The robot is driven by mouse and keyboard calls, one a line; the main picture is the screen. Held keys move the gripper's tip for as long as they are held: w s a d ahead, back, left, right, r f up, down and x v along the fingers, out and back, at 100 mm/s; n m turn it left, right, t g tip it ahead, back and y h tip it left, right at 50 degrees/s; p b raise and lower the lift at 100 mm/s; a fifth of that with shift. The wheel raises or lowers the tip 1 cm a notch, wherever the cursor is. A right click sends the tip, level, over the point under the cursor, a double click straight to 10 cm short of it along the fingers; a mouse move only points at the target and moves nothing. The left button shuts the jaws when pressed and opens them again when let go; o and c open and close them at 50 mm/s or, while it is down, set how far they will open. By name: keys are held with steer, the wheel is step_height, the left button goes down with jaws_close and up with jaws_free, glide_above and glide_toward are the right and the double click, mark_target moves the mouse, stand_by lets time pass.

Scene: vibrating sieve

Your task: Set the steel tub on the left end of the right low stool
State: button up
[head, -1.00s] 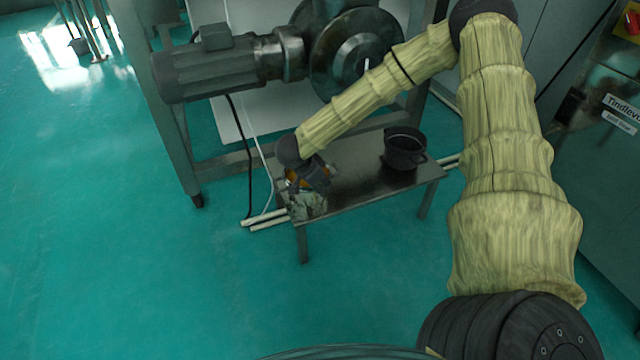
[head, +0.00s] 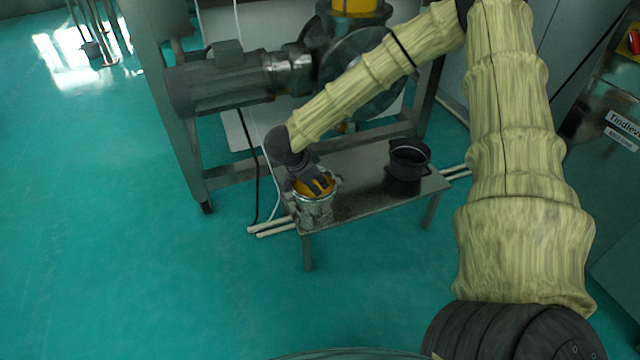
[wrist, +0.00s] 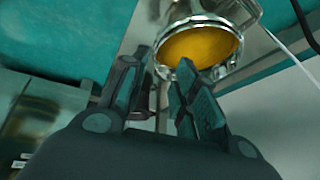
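The steel tub (head: 316,211) stands upright on the left end of the low stool (head: 350,211). It is shiny metal with a yellow-orange inside. It also shows in the wrist view (wrist: 238,67), just beyond my fingertips. My gripper (head: 325,187) is above the tub at its rim in the head view. In the wrist view my gripper (wrist: 158,75) has its two fingers spread, with no tub wall clearly between them. The right finger overlaps the near rim; whether it touches cannot be told.
A black pot (head: 406,165) stands on the right part of the stool. The machine with its grey motor (head: 220,82) and metal frame rises close behind. Pale pipes (head: 272,226) run along the floor under the stool. Open green floor lies left and in front.

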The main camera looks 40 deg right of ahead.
steer(key=s+a+f+n+t+y, duration=0.2)
steer(key=s+a+f+n+t, duration=0.1)
steer(key=s+a+f+n, duration=1)
steer(key=s+a+f+n+g+y, duration=0.1)
steer(key=s+f, duration=0.3)
steer(key=s, duration=0.7)
steer(key=s+a+f+n+g+y, duration=0.2)
steer(key=s+a+f+n+g, duration=0.1)
steer(key=s, duration=0.7)
steer(key=shift+s+a+f, duration=0.3)
steer(key=shift+s+f, duration=0.05)
steer(key=shift+f, duration=0.15)
